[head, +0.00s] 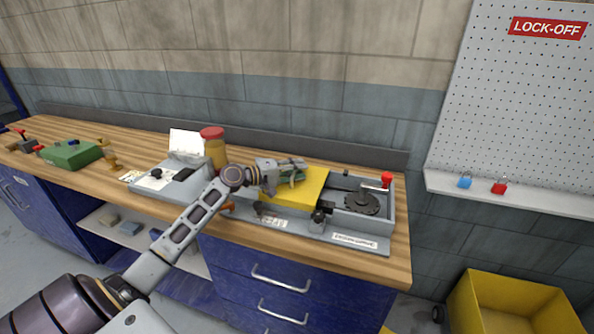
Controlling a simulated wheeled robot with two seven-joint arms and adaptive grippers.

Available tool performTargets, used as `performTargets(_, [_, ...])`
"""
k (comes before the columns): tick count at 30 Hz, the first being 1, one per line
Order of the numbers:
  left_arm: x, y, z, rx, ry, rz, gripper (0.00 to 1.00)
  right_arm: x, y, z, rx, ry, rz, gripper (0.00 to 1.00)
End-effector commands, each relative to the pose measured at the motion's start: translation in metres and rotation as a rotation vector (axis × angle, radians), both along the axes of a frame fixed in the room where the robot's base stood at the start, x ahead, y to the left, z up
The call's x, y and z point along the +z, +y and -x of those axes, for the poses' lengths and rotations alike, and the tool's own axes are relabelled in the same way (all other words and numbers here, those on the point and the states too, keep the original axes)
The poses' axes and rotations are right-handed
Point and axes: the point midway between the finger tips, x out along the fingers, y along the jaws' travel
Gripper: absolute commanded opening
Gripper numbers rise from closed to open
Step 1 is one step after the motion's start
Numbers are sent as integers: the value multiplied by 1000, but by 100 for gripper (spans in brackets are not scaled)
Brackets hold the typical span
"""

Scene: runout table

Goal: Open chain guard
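The chain guard looks to be the yellow cover (305,190) on the grey runout machine (342,238) on the bench. It lies over the middle of the machine, left of an open bay with a dark round wheel (361,203). My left gripper (296,172) is at the yellow cover's upper left edge, over or against it. I cannot tell whether it touches the cover. Its fingers are small and partly overlapped, so their opening is unclear. My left arm hides part of the machine's left side. My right gripper is out of view.
A red-topped jar (214,146) stands behind my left forearm. A red-knobbed crank (386,181) rises at the machine's right end. A green block (72,155) sits far left on the wooden bench (130,210). A yellow bin (510,305) stands on the floor at right.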

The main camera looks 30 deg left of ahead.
Motion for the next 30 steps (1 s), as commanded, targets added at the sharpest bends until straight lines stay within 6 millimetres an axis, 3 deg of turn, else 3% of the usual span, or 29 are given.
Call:
performTargets(1, [0, 0, 0, 0, 0, 0, 17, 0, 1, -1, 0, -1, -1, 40])
performTargets(5, [0, 0, 0, 0, 0, 0, 0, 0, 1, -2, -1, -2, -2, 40])
performTargets(16, [-1, 1, 0, 0, 1, 0, 0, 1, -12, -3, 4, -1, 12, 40])
performTargets(21, [-2, 12, 2, 1, 1, 0, 0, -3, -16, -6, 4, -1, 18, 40])
performTargets(23, [-2, 18, 4, 1, 2, 1, 0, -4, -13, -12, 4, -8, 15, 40])
performTargets(26, [-3, 31, 7, 2, 1, 0, 0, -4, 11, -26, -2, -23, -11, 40])
performTargets(30, [-2, 53, 12, 2, 1, 1, 0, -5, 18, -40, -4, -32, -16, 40])
